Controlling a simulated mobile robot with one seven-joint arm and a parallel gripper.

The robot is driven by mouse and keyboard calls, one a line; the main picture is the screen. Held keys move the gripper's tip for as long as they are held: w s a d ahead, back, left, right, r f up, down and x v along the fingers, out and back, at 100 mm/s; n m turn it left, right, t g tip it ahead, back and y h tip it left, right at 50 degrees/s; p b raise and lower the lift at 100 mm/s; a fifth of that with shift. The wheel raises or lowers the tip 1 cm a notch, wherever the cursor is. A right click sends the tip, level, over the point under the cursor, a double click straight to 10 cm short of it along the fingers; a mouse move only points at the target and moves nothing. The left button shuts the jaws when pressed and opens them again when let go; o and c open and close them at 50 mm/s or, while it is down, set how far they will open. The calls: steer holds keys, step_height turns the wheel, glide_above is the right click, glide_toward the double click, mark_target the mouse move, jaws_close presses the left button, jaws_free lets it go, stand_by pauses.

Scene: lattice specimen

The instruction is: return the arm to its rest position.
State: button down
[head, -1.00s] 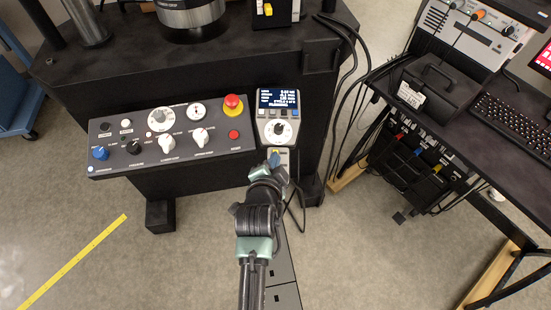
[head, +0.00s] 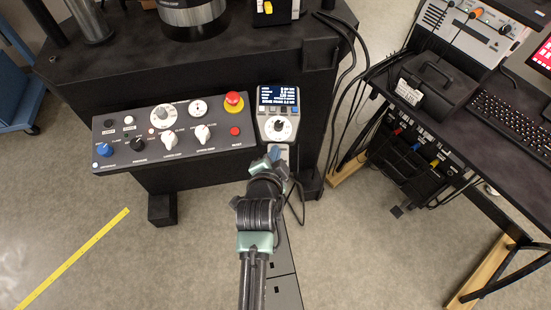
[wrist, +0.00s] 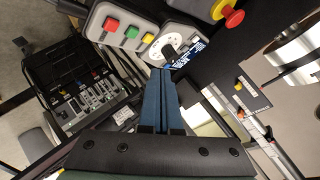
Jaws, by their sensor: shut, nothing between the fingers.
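My arm reaches up from the bottom of the head view, with my gripper (head: 275,153) just below the grey controller (head: 278,126) with its dial and lit display. In the wrist view my gripper's blue fingers (wrist: 160,75) are together with nothing between them. Their tips point at the controller's dial (wrist: 168,46) and overlap its near edge in the picture. Whether they touch it, I cannot tell.
A control panel (head: 150,155) with knobs and a red emergency button (head: 234,101) is left of the controller, on a black machine frame (head: 110,75). At right, a dark desk (head: 455,125) holds a keyboard (head: 510,123). Cables hang between them. Floor is open at lower left.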

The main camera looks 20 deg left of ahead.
steer(key=w+d+r+n+t+p, duration=0.1)
steer(key=w+d+r+n+t, duration=0.2)
steer(key=r, duration=1.5)
steer(key=w+d+r+t, duration=0.3)
steer(key=d+r+t, duration=0.15)
steer(key=r, duration=1.35)
steer(key=s+d+r+n+t+h, duration=0.1)
steer(key=s+r, duration=0.4)
steer(key=r, duration=0.5)
steer(key=s+d+r+n+t+h+p, duration=0.1)
steer(key=s+d+r+t, duration=0.3)
steer(key=r, duration=0.5)
steer(key=s+d+r+n+t+h, duration=0.1)
steer(key=s+d+r+n+t, duration=0.1)
steer(key=s+r, duration=0.6)
step_height(320, 180, up, 3)
steer(key=shift+d+f+n+t+p, duration=0.15)
steer(key=shift+d+n+t+p, duration=0.15)
steer(key=shift+d+t, duration=0.4)
steer(key=shift+w+f, duration=0.1)
